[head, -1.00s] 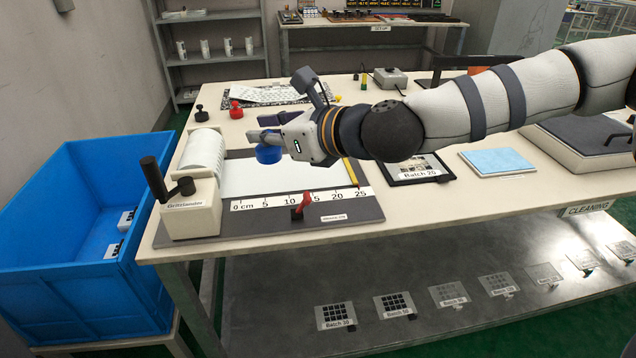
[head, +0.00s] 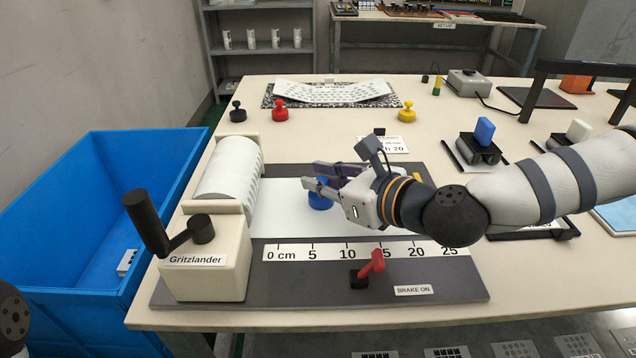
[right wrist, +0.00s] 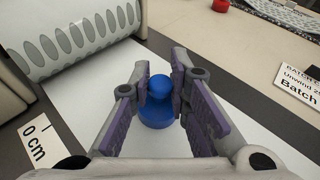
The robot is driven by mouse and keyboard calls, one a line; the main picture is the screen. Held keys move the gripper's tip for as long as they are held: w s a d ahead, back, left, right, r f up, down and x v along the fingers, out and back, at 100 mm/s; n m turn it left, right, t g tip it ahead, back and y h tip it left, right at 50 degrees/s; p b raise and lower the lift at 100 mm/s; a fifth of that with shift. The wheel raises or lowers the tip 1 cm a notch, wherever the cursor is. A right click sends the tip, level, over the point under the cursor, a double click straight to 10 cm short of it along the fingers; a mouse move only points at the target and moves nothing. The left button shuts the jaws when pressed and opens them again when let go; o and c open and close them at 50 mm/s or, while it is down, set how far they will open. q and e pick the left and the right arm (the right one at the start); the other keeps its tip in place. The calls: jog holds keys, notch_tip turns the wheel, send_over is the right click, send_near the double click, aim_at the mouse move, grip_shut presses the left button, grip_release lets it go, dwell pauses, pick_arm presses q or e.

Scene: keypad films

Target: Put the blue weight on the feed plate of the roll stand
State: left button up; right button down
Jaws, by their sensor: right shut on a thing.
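The blue weight (head: 320,194) is a round knob-topped piece between the fingers of my right gripper (head: 322,184). The right wrist view also shows the weight (right wrist: 157,106) upright between both purple-padded fingers (right wrist: 160,92). It is over the white sheet (head: 285,222) on the dark feed plate (head: 330,290) of the roll stand (head: 210,258). Whether its base touches the sheet I cannot tell. The roll (head: 228,170) stands left of it. My left gripper is not in view.
A ruler strip (head: 365,251) and a red brake lever (head: 372,264) lie in front. Black (head: 238,112), red (head: 280,111) and yellow (head: 407,112) weights stand behind. A blue bin (head: 60,180) is at the left. A crank handle (head: 148,222) sticks up.

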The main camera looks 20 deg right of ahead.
jog(key=shift+s+a+r, duration=0.15)
jog(key=shift+s+r, duration=0.05)
jog(key=shift+s, duration=0.2)
jog(key=shift+w+f, duration=0.2)
jog(key=shift+f, duration=0.05)
jog(key=c, duration=1.7)
grip_release()
jog(key=shift+o, duration=0.9)
jog(key=shift+r, duration=0.1)
